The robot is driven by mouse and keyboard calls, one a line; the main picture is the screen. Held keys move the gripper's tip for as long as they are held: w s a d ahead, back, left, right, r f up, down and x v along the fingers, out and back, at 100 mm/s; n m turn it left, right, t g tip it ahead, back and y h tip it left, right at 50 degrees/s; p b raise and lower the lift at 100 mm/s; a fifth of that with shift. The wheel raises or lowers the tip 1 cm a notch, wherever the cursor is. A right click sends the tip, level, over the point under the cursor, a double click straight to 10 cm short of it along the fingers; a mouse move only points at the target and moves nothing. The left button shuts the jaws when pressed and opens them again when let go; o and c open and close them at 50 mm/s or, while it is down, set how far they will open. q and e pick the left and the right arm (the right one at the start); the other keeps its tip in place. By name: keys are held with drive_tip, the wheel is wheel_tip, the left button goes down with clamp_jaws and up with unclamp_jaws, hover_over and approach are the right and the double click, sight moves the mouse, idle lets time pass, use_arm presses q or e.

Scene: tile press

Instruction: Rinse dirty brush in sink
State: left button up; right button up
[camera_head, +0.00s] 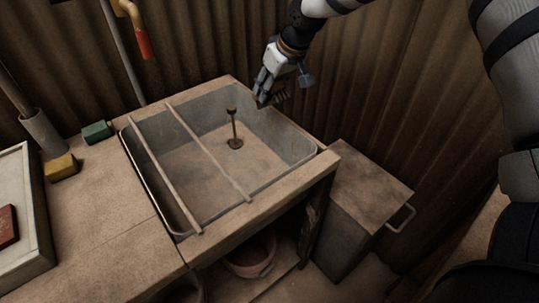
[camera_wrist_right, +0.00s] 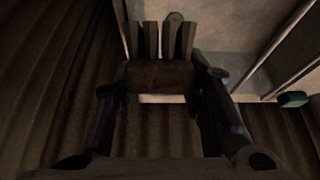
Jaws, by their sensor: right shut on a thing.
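My right gripper (camera_head: 267,92) is over the back right rim of the sink (camera_head: 215,120), beside the corrugated wall. It is shut on a dark brush (camera_head: 281,97). In the right wrist view, the brush (camera_wrist_right: 162,75) is a brown block between the two fingers (camera_wrist_right: 162,88), with stubby grey bristle tufts pointing away from the gripper. The sink is a worn grey basin with two rods across its left part. A brown-topped upright rod (camera_head: 234,130) stands on its floor. No water shows clearly. My left gripper is not in view.
A yellow sponge (camera_head: 61,167) and a green block (camera_head: 97,132) lie on the counter left of the sink. A pipe with a red end (camera_head: 143,45) hangs above the back. A box with a handle (camera_head: 370,190) stands right of the sink, a bucket (camera_head: 250,262) below.

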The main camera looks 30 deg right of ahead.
wheel_tip(320, 180, up, 4)
drive_tip(key=shift+r+p, duration=0.15)
drive_tip(key=shift+p, duration=0.15)
idle(0.3)
idle(0.8)
